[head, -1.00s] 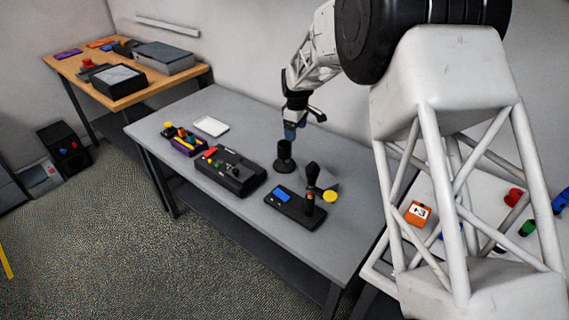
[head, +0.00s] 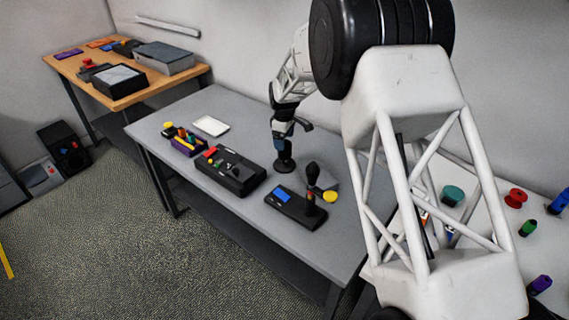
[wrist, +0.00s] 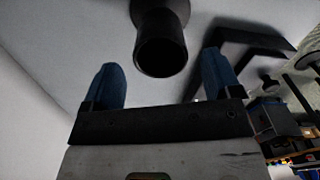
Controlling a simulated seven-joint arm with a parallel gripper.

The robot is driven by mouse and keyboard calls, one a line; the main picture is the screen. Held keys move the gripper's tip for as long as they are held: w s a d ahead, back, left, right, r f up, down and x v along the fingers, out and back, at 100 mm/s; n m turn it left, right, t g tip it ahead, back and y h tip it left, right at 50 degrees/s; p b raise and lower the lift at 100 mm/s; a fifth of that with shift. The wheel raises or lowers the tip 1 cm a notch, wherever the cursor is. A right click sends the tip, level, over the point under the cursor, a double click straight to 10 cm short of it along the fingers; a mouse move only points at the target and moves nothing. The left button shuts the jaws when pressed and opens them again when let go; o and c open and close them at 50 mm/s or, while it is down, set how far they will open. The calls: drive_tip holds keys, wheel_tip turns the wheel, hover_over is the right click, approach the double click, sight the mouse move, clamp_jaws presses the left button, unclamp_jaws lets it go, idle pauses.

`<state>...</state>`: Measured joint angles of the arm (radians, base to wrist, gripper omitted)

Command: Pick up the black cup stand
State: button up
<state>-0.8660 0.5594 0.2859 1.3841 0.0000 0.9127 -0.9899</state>
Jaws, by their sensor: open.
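The black cup stand (head: 284,165) stands upright on the grey table, with its round base showing and its upper part mostly hidden behind my gripper in the head view. In the wrist view the stand's dark round cup (wrist: 161,45) lies ahead of and between my two blue fingertips. My gripper (head: 283,144) is right at the stand, pointing down. In the wrist view my gripper (wrist: 166,78) is open, with a gap on each side of the cup and neither finger visibly touching it.
A black control box (head: 231,172) is left of the stand. A white tray (head: 211,126) and a purple bin (head: 188,148) sit farther left.

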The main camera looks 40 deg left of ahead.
sight(285, 155)
drive_tip(key=shift+f, duration=0.25)
drive_tip(key=shift+d+f, duration=0.15)
drive_tip(key=shift+f, duration=2.4)
clamp_jaws()
